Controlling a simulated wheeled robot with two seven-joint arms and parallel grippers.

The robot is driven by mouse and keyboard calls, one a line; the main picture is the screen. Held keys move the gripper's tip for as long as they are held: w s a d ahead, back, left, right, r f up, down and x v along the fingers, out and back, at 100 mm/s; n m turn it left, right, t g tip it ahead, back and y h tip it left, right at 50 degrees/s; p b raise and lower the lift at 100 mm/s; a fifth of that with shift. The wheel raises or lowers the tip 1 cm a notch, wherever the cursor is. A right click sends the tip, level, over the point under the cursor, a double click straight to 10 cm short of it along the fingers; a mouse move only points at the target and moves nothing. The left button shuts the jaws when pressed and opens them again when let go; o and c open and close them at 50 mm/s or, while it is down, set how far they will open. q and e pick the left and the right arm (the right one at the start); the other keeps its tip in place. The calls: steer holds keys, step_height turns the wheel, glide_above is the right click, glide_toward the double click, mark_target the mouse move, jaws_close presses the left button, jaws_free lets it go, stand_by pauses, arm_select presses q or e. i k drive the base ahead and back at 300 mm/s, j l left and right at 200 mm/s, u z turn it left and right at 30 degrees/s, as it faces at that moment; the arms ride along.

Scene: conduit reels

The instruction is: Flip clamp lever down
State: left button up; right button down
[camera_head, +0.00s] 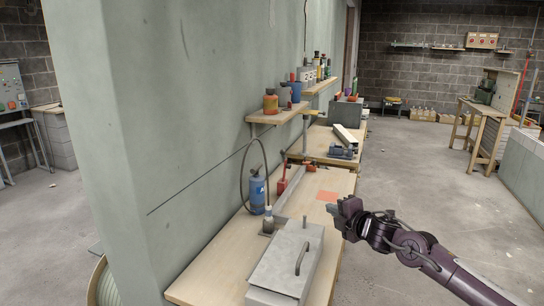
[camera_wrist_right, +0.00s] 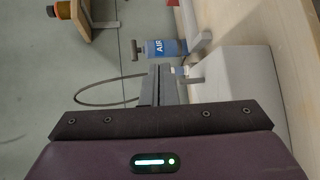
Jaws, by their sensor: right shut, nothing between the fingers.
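A red lever-like part (camera_head: 282,186), which looks like the clamp lever, stands upright on the wooden bench beside a long grey rail (camera_head: 291,187). Its pivot and jaw are too small to make out, and I do not recognise it in the right wrist view. My right gripper (camera_head: 337,213) is over the bench's right edge, to the right of the red part and apart from it. Its fingers are together and empty, and they also show in the right wrist view (camera_wrist_right: 160,82). My left gripper is not in view.
A blue air bottle (camera_head: 257,193) with a dark looped hose (camera_head: 241,172) stands by the wall. A grey lidded box (camera_head: 282,264) with a handle fills the near bench. An orange square (camera_head: 327,196) lies flat on the bench. Shelves (camera_head: 278,116) hang above.

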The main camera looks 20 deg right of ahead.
mark_target(283, 152)
steer(key=i+j, duration=0.15)
steer(key=i, duration=0.4)
steer(key=i+j, duration=0.1)
steer(key=i, duration=0.45)
